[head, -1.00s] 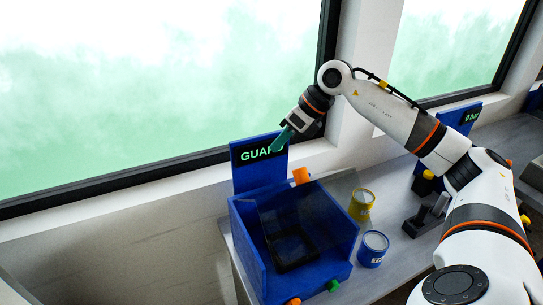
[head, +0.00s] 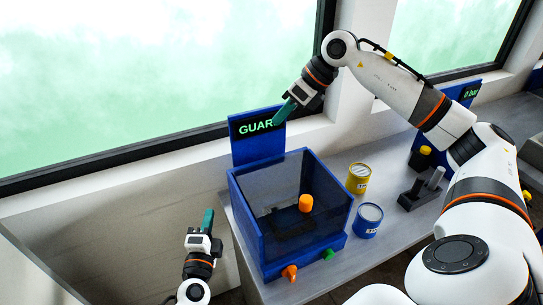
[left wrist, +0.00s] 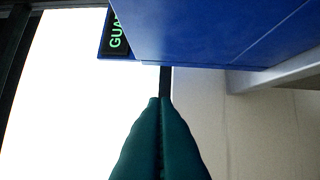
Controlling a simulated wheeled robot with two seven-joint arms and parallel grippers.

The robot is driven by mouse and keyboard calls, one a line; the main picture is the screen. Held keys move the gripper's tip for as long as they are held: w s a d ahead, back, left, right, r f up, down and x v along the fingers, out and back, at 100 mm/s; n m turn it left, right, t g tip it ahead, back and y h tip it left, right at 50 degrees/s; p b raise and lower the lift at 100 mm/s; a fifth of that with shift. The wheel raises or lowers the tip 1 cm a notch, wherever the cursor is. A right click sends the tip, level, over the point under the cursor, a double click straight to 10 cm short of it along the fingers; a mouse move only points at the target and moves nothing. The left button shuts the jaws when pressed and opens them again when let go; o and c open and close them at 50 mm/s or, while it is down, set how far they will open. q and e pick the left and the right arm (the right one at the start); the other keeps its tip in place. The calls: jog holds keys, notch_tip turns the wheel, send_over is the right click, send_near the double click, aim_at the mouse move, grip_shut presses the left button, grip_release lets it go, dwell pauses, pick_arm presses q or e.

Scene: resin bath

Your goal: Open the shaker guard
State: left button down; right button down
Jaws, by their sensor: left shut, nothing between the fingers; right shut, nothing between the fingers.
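The shaker is a blue open-framed box (head: 247,222) on the bench. Its clear, dark-tinted guard (head: 283,178) appears to lie down across the top, with an orange knob (head: 305,203) on it. A dark tray shows dimly inside. A blue panel (head: 257,148) reading "GUAR…" stands behind the box. My right gripper (head: 284,112) is shut and empty in front of the sign's right end, hiding its last letter. My left gripper (head: 208,220) is shut and empty, pointing up, left of the box and apart from it. Its teal fingers (left wrist: 160,135) show below the blue box in the left wrist view.
A yellow can (head: 357,179) and a blue can (head: 367,220) stand right of the box. An orange knob (head: 289,272) and a green knob (head: 328,254) sit on its front. A dark fixture (head: 421,192) stands further right. My right arm spans above the bench.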

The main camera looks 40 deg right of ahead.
aim_at(256, 215)
pick_arm(q)
jog(key=s+d+r+m+g+h, duration=0.1)
jog(key=s+d+r+m+h, duration=0.1)
jog(key=s+r+m, duration=0.1)
jog(key=s+d+r+m+g+h, duration=0.2)
jog(key=s+d+r+m+h, duration=0.1)
jog(key=r, duration=0.2)
jog(key=s+d+r+m+g+h, duration=0.1)
jog(key=s+d+r+m+h, duration=0.2)
jog(key=r, duration=0.1)
jog(key=shift+s+d+r+m, duration=0.1)
jog(key=shift+d+r+m, duration=0.05)
jog(key=shift+d+m, duration=0.15)
jog(key=x, duration=0.9)
jog(key=shift+w+d, duration=0.2)
pick_arm(e)
jog(key=c, duration=2.2)
grip_release()
jog(key=shift+d, duration=0.1)
jog(key=c, duration=1.1)
grip_release()
